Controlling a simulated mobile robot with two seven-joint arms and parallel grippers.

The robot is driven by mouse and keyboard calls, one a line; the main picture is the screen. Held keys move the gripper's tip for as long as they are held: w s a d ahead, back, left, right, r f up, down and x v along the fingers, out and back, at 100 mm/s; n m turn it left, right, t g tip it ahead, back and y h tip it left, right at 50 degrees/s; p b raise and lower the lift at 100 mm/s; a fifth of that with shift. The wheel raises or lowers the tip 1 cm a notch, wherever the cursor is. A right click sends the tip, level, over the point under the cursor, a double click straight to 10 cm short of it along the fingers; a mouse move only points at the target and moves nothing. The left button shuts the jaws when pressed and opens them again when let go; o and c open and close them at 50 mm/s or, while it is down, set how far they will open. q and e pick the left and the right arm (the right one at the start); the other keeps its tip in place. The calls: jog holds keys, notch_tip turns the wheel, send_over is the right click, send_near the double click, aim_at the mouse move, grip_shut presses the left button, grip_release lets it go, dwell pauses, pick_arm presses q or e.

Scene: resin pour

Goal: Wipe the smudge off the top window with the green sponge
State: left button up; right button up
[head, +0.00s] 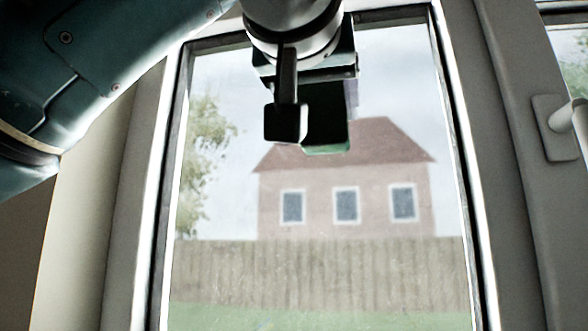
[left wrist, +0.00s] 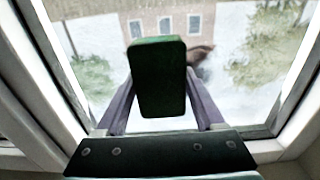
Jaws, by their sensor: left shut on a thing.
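The green sponge (head: 326,118) is a dark block held in my left gripper (head: 316,108) at the upper part of the window (head: 345,270) in the head view. In the left wrist view the sponge (left wrist: 158,78) stands between the two fingers, which are shut on it. I cannot tell whether the sponge touches the glass. A dark brown patch (left wrist: 202,53) shows just right of the sponge in the left wrist view; I cannot tell whether it is the smudge or the house roof. No clear smudge shows in the head view, where my gripper hides part of the glass. My right gripper is not in view.
The window frame (head: 458,160) borders the glass on both sides. A window handle (head: 558,120) sticks out at the far right. The lower glass is unobstructed. A house, a fence and trees show through the pane.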

pick_arm(q)
jog(key=shift+w+a+f+y, duration=0.15)
jog(key=shift+w+a, duration=0.15)
jog(key=shift+a, duration=0.4)
jog(key=shift+w+a+r+y, duration=0.15)
jog(key=shift+w+a, duration=0.15)
jog(key=shift+a, duration=0.35)
jog(key=shift+s+d+r, duration=0.15)
jog(key=shift+s+r, duration=0.1)
jog(key=shift+s, duration=0.15)
jog(key=shift+s+d, duration=0.25)
jog(key=shift+d, duration=0.7)
jog(key=shift+s+d, duration=0.2)
jog(key=shift+d, duration=0.75)
jog(key=shift+w, duration=0.1)
jog(key=shift+w+a+f+b, duration=0.1)
jog(key=shift+w+a+b, duration=0.2)
jog(key=shift+a, duration=0.6)
jog(key=shift+w+a+b, duration=0.2)
jog(key=shift+w+a, duration=0.05)
jog(key=shift+a, duration=0.6)
jog(key=a, duration=0.2)
jog(key=w+a, duration=0.1)
jog(key=a, duration=0.1)
jog(key=shift+a, duration=0.15)
